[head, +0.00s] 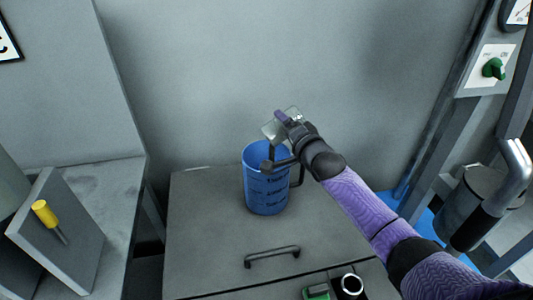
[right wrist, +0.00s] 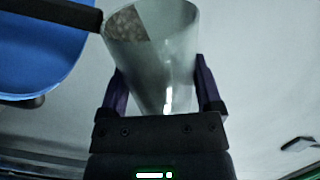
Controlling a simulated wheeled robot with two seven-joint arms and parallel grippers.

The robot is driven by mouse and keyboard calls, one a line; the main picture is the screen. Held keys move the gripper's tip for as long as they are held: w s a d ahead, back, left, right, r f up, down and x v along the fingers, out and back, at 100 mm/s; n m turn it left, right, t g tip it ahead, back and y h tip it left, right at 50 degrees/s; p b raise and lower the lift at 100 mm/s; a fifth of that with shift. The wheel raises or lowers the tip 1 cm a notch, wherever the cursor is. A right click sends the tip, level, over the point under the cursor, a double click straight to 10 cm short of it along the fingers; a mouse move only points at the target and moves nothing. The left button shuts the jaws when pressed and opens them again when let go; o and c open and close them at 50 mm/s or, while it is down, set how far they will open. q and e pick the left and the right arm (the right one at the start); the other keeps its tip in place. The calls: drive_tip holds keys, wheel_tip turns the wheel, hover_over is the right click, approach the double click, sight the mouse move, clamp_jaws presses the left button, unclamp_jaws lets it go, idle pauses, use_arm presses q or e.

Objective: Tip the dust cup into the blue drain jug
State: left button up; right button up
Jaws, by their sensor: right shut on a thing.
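The blue drain jug (head: 266,185) stands upright on the grey cabinet top, with dark markings and a dark handle on its right side. My right gripper (head: 284,120) is shut on the clear dust cup (head: 271,131), above the jug's rim. In the right wrist view the dust cup (right wrist: 160,50) sits between the purple fingers (right wrist: 160,88), with brownish dust inside near its mouth. The blue jug (right wrist: 45,45) shows at the left there. In the head view the cup looks tilted and is partly hidden by the gripper. My left gripper is not in view.
The grey cabinet (head: 205,225) has a dark handle (head: 272,257) on its top. A green item (head: 316,292) and a dark ring-shaped part (head: 351,285) lie at its front. Free surface lies left of the jug.

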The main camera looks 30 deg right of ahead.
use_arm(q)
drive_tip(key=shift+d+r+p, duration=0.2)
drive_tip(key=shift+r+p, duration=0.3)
use_arm(e)
drive_tip(key=shift+a+r+n, duration=0.2)
drive_tip(key=shift+a+n, duration=0.05)
drive_tip(key=shift+n, duration=0.35)
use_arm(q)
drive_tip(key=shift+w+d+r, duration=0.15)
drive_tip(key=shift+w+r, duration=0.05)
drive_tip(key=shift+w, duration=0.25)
use_arm(e)
drive_tip(key=shift+a+n, duration=0.2)
drive_tip(key=shift+n, duration=0.2)
use_arm(q)
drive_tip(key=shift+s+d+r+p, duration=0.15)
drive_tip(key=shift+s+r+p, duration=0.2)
drive_tip(key=shift+p, duration=0.2)
use_arm(e)
drive_tip(key=shift+a+r+n, duration=0.15)
drive_tip(key=shift+a+n, duration=0.05)
drive_tip(key=shift+n, duration=0.2)
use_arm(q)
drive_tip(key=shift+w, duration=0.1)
